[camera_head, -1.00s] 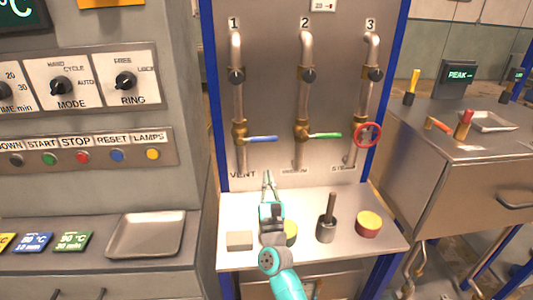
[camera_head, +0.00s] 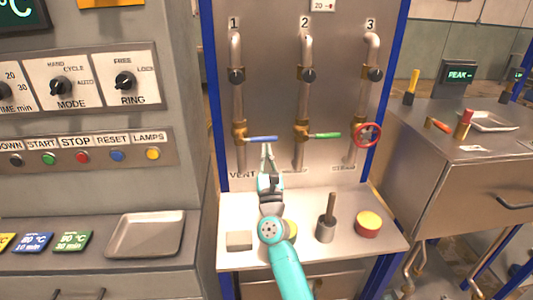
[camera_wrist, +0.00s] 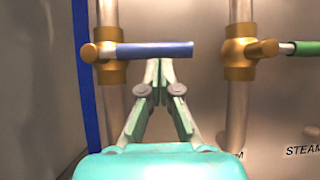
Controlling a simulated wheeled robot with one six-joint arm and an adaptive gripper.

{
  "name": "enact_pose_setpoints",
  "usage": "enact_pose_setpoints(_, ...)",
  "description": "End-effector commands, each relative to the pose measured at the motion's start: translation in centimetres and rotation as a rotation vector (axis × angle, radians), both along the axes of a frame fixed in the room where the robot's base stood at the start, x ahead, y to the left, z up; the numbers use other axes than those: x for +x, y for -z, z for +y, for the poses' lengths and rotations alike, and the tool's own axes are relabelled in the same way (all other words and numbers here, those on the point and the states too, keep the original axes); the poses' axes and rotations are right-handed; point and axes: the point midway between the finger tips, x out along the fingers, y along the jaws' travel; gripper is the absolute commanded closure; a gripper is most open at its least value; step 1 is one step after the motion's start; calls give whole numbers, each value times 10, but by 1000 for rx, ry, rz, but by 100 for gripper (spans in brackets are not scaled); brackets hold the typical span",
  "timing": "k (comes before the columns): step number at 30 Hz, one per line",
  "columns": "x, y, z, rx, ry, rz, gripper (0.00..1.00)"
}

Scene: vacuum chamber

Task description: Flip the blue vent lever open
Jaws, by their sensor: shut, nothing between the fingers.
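The blue vent lever (camera_head: 262,139) sticks out to the right, level, from the brass valve on pipe 1, above the VENT label. It also shows in the wrist view (camera_wrist: 155,50), with its brass valve body (camera_wrist: 107,52) at its left end. My gripper (camera_head: 266,148) is shut and empty. Its fingertips, also in the wrist view (camera_wrist: 159,62), are just below the middle of the lever. I cannot tell whether they touch it.
The green lever (camera_head: 326,135) on pipe 2 and the red wheel (camera_head: 368,135) on pipe 3 are to the right. Below, a shelf holds a grey block (camera_head: 239,240), a handled cylinder (camera_head: 326,228) and a red-yellow round piece (camera_head: 367,224).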

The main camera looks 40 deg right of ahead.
Motion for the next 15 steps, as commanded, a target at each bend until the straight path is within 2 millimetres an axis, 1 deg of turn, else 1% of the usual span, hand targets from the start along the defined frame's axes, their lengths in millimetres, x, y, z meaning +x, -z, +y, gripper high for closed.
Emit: enact_pose_setpoints(15,-1,-5,-2,0,0,0,100)
